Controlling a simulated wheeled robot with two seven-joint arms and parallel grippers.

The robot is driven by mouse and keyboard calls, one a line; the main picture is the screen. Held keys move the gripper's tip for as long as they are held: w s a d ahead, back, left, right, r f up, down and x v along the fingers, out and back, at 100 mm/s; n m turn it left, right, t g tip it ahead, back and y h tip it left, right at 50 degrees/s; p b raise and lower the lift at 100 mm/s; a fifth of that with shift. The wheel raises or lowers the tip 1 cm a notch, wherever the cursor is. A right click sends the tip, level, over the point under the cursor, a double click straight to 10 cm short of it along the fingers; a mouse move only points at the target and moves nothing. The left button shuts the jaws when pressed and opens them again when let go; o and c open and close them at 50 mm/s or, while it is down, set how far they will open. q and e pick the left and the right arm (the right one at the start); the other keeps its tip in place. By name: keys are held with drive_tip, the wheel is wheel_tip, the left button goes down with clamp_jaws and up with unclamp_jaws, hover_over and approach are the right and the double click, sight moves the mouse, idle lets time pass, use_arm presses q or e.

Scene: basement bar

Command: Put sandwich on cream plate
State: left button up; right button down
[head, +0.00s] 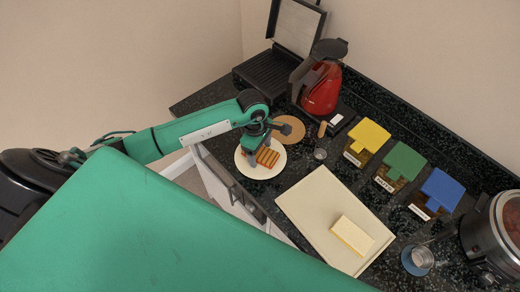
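The sandwich (268,158), brown with reddish grill stripes, is at the cream round plate (257,173), over its right half. I cannot tell whether it rests on the plate or hangs just above it. My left gripper (259,154) reaches in from the left and points down over the plate, right at the sandwich. Its fingers partly hide the sandwich and the plate's back edge. The view does not show clearly whether the fingers are closed on the sandwich. My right gripper is not in view.
A round cork mat (292,127) lies behind the plate. A cream board (308,205) with a pale yellow block (352,235) lies to the right. A red kettle (322,88), open grill (268,76) and yellow-, green- and blue-lidded containers (402,162) stand behind. The counter's front edge is near the plate.

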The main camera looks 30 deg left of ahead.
use_arm(q)
drive_tip(key=shift+r, duration=0.1)
drive_tip(key=shift+r+p, duration=0.15)
drive_tip(key=shift+p, duration=0.15)
wheel_tip(320, 180, up, 12)
drive_tip(key=a+b, duration=0.1)
drive_tip(key=b, duration=0.4)
drive_tip(key=shift+a, duration=0.25)
